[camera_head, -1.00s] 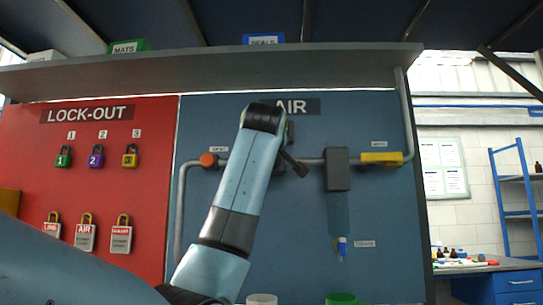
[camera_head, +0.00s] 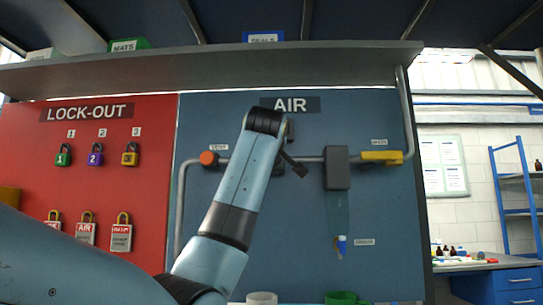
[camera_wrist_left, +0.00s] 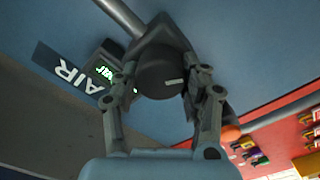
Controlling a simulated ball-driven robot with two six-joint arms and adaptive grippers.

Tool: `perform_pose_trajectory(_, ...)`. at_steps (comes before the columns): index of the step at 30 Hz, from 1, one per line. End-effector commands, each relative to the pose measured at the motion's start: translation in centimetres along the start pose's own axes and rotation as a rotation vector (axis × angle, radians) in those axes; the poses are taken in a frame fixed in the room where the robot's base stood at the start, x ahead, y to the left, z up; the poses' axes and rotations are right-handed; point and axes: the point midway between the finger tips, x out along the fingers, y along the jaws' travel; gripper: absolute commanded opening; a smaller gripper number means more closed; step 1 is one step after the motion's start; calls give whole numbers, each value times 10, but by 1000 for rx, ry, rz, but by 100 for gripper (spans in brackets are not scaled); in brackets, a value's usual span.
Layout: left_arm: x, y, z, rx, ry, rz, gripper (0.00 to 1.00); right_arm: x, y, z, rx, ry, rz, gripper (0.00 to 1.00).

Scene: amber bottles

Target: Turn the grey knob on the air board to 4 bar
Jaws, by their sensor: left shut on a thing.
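The grey knob (camera_wrist_left: 160,72) on the air board (camera_head: 390,215) shows in the left wrist view as a dark round cap with a short pale mark on its right side. My left gripper (camera_wrist_left: 164,90) is shut on it, one finger on each side. Beside it, a small gauge display (camera_wrist_left: 105,72) has lit green digits, too small and tilted to read. In the head view my left arm hides the knob and most of the gauge. My right gripper is not in view.
A pipe crosses the board with an orange-red knob (camera_head: 209,159) at left, a grey filter block (camera_head: 337,168), and a yellow valve handle (camera_head: 381,157) at right. A shelf (camera_head: 220,68) runs above. The red lock-out board (camera_head: 60,185) holds padlocks and tags.

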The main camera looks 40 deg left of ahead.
Motion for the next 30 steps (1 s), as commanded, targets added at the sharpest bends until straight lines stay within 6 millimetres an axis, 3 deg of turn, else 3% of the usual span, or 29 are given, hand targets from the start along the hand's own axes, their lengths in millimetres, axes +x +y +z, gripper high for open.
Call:
perform_pose_trajectory(11, 0, 1, -1, 106, -3, -3, 12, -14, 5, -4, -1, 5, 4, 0)
perform_pose_trajectory(30, 0, 5, -1, 674, -5, -2, 12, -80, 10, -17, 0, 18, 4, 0)
